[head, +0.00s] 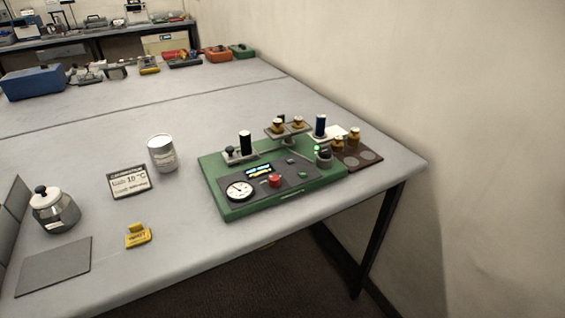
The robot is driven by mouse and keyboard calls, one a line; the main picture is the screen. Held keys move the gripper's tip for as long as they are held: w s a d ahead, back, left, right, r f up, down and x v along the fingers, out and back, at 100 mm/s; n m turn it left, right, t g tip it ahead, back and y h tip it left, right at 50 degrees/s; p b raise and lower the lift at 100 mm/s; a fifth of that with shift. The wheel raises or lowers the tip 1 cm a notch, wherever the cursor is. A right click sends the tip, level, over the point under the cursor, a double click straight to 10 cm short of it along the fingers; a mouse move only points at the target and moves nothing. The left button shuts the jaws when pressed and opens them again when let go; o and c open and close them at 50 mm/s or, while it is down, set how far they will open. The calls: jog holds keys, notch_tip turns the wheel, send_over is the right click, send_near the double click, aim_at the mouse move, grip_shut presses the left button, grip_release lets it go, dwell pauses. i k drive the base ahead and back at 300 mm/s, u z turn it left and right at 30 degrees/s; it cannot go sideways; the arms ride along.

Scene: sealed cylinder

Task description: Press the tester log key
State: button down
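The tester (235,207) is a green base with a dark panel, on the right part of the grey table. Its panel holds a round white dial (240,190), a small lit display (258,170) and a red knob or button (275,180). A small greenish key-like piece (303,175) sits right of the red one. A small green light glows at the panel's back right. Labels are too small to read, so I cannot tell which piece is the log key. My gripper is not in view.
Table before the tester is clear.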

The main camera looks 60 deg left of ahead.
aim_at(302, 174)
jog(key=u, duration=0.8)
jog(key=i, duration=0.9)
jog(key=u, duration=0.85)
